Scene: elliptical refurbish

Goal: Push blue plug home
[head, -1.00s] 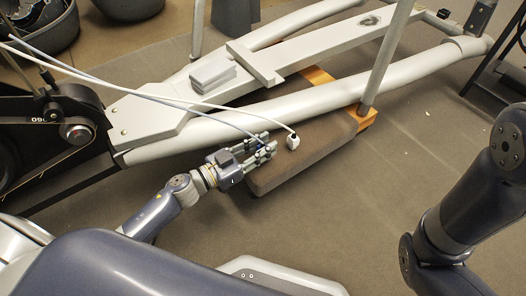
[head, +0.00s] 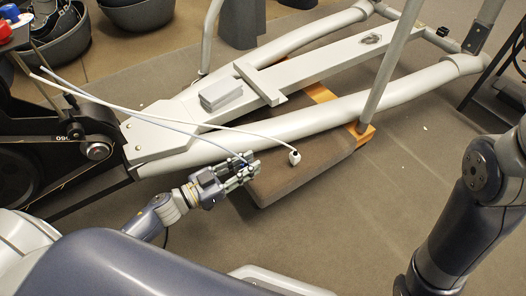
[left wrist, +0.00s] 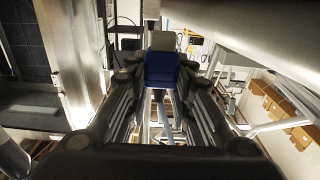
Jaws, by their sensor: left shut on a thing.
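My left gripper (head: 250,166) is shut on the blue plug, low over the near left end of the brown padded block. The blue plug (left wrist: 161,72) sits between the fingers in the left wrist view, with a grey part just beyond it. In the head view the fingers mostly hide the plug. A pale cable runs from the gripper up to the left towards the black machine. I cannot make out a socket for the plug. My right arm stands at the right of the head view, but its gripper is out of frame.
A white plug (head: 295,158) on a second cable rests on the brown padded block (head: 310,170). The grey tubular frame (head: 310,122) lies just behind. The black machine (head: 70,140) stands left. Red and blue items show at the top left corner.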

